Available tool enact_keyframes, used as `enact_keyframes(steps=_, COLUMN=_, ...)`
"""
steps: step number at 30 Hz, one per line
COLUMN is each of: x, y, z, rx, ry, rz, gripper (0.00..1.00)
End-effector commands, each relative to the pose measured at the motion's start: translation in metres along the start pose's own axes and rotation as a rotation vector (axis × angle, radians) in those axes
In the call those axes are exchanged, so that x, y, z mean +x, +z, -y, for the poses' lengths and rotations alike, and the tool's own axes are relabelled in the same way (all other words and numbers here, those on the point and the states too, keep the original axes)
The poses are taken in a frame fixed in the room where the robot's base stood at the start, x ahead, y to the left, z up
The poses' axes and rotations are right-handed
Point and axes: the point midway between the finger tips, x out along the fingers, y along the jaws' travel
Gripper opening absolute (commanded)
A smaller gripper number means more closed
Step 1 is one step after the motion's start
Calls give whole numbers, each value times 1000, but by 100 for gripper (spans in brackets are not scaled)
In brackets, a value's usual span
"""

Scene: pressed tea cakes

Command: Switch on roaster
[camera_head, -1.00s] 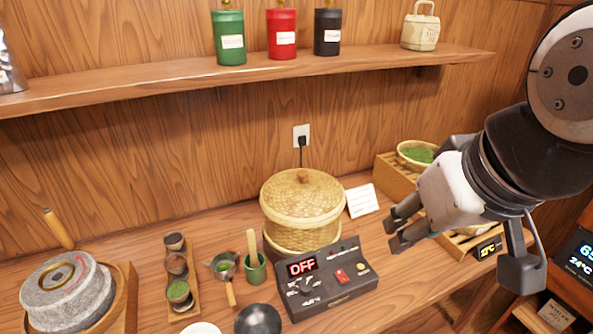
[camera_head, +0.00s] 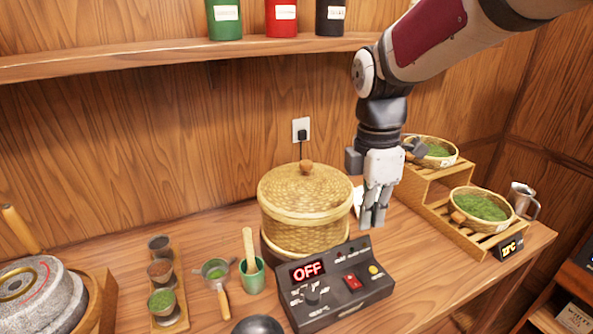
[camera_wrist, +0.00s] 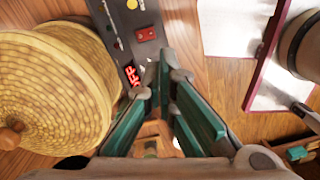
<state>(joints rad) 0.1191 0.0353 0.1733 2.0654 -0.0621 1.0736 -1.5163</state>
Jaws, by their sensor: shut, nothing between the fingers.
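The roaster's control box (camera_head: 330,308) sits on the counter in front of the lidded woven basket (camera_head: 303,225). Its display (camera_head: 308,271) reads OFF. It has a red switch (camera_head: 352,282), a yellow button (camera_head: 376,271) and a dark knob (camera_head: 312,297). My gripper (camera_head: 373,222) points down, right of the basket and behind the box's right end, apart from the switch. It is shut and empty. In the wrist view the red switch (camera_wrist: 146,34) and the OFF display (camera_wrist: 132,74) lie beyond my fingertips (camera_wrist: 157,78).
A stepped wooden rack (camera_head: 455,225) with leaf baskets stands right of my gripper. A stone mill (camera_head: 38,290) is at far left. A shelf (camera_head: 180,53) runs above. The counter right of the box is clear.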

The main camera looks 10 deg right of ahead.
Motion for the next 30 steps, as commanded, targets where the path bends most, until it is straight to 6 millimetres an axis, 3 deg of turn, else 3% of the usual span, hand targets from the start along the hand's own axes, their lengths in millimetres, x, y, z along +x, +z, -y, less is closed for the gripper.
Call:
enact_keyframes(steps=3, x=25, y=-2, z=-20, rx=-146, ry=-49, rz=-12, gripper=0)
enact_keyframes(steps=9, x=41, y=-3, z=-32, rx=-273, ry=-82, rz=-26, gripper=0)
enact_keyframes(steps=23, x=45, y=-3, z=-33, rx=-287, ry=-85, rz=-28, gripper=0)
enact_keyframes(steps=30, x=76, y=-4, z=-29, rx=-287, ry=-89, rz=-28, gripper=0)
